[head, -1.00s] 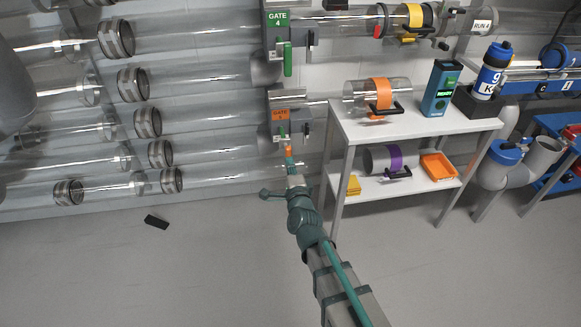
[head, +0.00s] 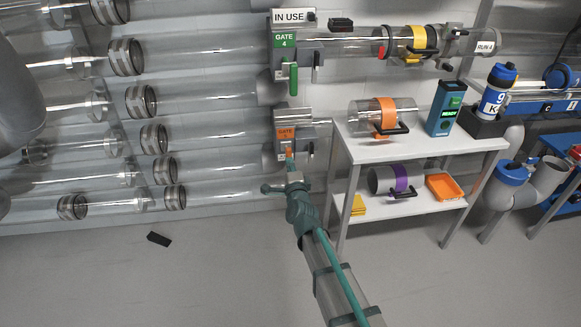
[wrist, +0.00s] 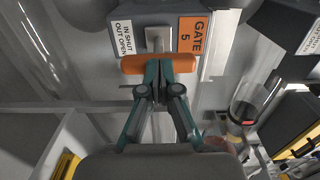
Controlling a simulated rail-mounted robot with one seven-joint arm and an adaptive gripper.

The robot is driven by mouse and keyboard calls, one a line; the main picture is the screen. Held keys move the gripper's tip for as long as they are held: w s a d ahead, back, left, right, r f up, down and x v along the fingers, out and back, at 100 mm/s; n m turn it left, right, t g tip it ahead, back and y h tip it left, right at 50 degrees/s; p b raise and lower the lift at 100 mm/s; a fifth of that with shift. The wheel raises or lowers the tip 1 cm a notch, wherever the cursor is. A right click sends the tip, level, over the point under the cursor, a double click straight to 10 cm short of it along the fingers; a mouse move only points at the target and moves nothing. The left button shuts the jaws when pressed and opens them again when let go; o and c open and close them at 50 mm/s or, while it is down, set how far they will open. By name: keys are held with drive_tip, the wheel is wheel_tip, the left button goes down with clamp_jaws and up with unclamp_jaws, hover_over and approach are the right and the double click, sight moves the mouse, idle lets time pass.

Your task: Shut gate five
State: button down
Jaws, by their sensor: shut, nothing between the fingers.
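Gate five is a grey box on the wall with an orange label (head: 285,133) in the head view, at the end of a clear tube below gate 4. In the wrist view its label (wrist: 192,36) reads GATE 5, beside a white sign (wrist: 125,38) reading "IN SHUT, OUT OPEN". An orange handle (wrist: 133,65) sits on a short metal slide plate (wrist: 158,39) coming out of the box. My gripper (wrist: 160,68) is shut and empty, its fingertips at the middle of the orange handle. The tips overlap the handle; I cannot tell whether they press on it.
Gate 4 (head: 285,40) with a green handle (head: 293,79) is above, under an IN USE sign (head: 292,17). A white shelf table (head: 425,139) stands close on the right. A black object (head: 159,239) lies on the open floor at left.

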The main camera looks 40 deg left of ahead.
drive_tip(key=shift+w+a+r, duration=0.15)
drive_tip(key=shift+w+a, duration=0.05)
drive_tip(key=shift+w, duration=0.1)
